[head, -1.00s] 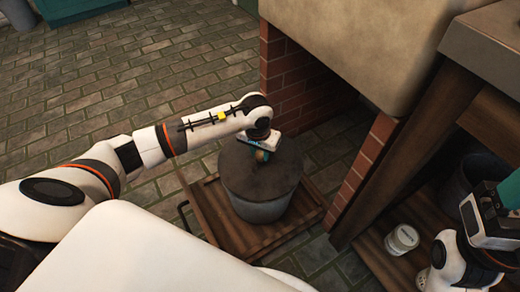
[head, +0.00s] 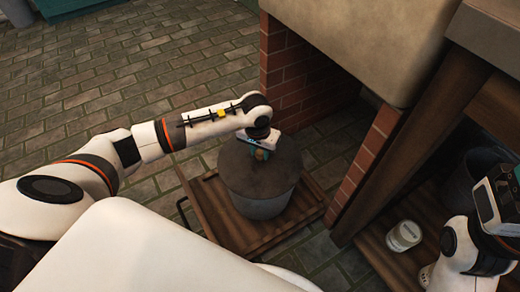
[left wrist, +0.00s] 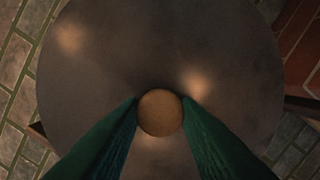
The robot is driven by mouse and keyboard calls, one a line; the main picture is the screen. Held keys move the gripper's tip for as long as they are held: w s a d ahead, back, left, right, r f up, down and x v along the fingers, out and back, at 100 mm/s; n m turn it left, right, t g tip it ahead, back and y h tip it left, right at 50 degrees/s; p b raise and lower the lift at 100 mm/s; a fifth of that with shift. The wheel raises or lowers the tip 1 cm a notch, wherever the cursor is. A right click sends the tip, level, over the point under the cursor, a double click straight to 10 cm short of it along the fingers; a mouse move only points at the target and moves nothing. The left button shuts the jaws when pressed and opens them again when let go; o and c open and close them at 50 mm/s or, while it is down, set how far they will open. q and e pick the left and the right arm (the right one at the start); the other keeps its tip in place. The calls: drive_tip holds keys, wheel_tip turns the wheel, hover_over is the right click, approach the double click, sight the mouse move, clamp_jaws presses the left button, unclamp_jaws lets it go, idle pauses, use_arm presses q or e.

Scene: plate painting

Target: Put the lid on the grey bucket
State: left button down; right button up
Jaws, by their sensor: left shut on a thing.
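The grey bucket (head: 262,207) stands on a wooden tray on the brick floor. The dark round lid (head: 268,180) lies over the bucket's top and looks roughly level. From above I cannot tell whether it is fully seated. My left gripper (head: 258,155) is above the lid, shut on its round knob. In the left wrist view, the green fingers hold the tan knob (left wrist: 160,113) from both sides, and the lid (left wrist: 160,50) fills most of the picture. My right gripper is not clearly seen; only part of its wrist shows at the right edge.
The wooden tray (head: 215,205) has a dark handle at its left. A brick pillar (head: 370,165) and a stone basin (head: 350,35) stand close to the right. A white jar (head: 404,236) sits on a wooden shelf near my right arm. The brick floor at left is open.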

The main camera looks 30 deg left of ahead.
use_arm(q)
drive_tip(key=c, duration=1.5)
unclamp_jaws()
drive_tip(key=o, duration=1.1)
